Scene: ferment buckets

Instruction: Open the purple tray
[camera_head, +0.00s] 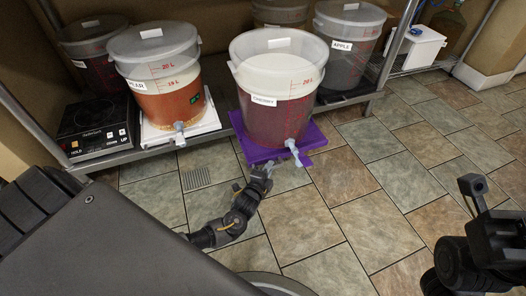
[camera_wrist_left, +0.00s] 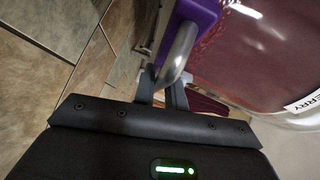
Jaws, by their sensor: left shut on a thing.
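The purple tray (camera_head: 252,153) juts out from the lower shelf over the floor and bears a bucket of dark red liquid (camera_head: 272,112) labelled CHERRY, with a tap at its front. In the left wrist view, the purple tray's edge (camera_wrist_left: 203,12) shows at the top, with a curved metal handle (camera_wrist_left: 183,48) on it. My left gripper (camera_head: 262,172) is at the tray's front edge; the left wrist view shows its fingers (camera_wrist_left: 163,92) shut on the handle. Part of my right arm shows at the right; its jaw opening cannot be made out.
To the left, an amber bucket (camera_head: 168,98) stands on a white tray (camera_head: 205,122) beside a black hot plate (camera_head: 97,128). The APPLE bucket (camera_head: 352,65) stands behind right. A white box (camera_head: 412,48) is further right. The tiled floor (camera_head: 335,215) in front is clear.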

